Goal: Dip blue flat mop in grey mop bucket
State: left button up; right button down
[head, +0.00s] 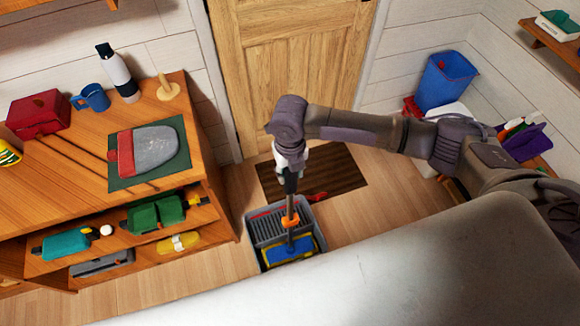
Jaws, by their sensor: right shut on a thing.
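The grey mop bucket (253,231) stands on the wooden floor in the lower middle of the head view, with a slatted wringer in its back half. The blue flat mop (284,250) has a blue and yellow head that shows within the bucket's front half. Its grey pole with an orange collar rises nearly upright. My right gripper (290,182) is shut on the top part of the mop's pole, above the bucket. How deep the mop head sits is hard to tell. My left gripper is not in view.
A wooden shelf unit (205,140) with several items stands left of the bucket. A dark brown doormat (345,168) lies behind the bucket before the wooden door (290,60). A blue bin (445,80) stands at the back right. Floor right of the bucket is clear.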

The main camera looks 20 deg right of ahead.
notch_tip(320, 180, down, 12)
jog(key=b, duration=0.6)
jog(key=shift+b, duration=0.3)
jog(key=shift+f+b, duration=0.35)
jog(key=shift+f, duration=0.25)
jog(key=shift+r, duration=0.1)
dwell(0.8)
notch_tip(320, 180, up, 18)
jog(key=p, duration=1.6)
jog(key=shift+p, duration=0.35)
jog(key=shift+w+r, duration=0.1)
notch_tip(320, 180, up, 5)
send_over(290, 195)
jog(key=w, duration=0.2)
jog(key=shift+s+d, duration=0.2)
jog(key=shift+s, duration=0.05)
jog(key=shift+w+f+b, duration=0.15)
jog(key=shift+f+b, duration=0.05)
jog(key=shift+b, duration=0.15)
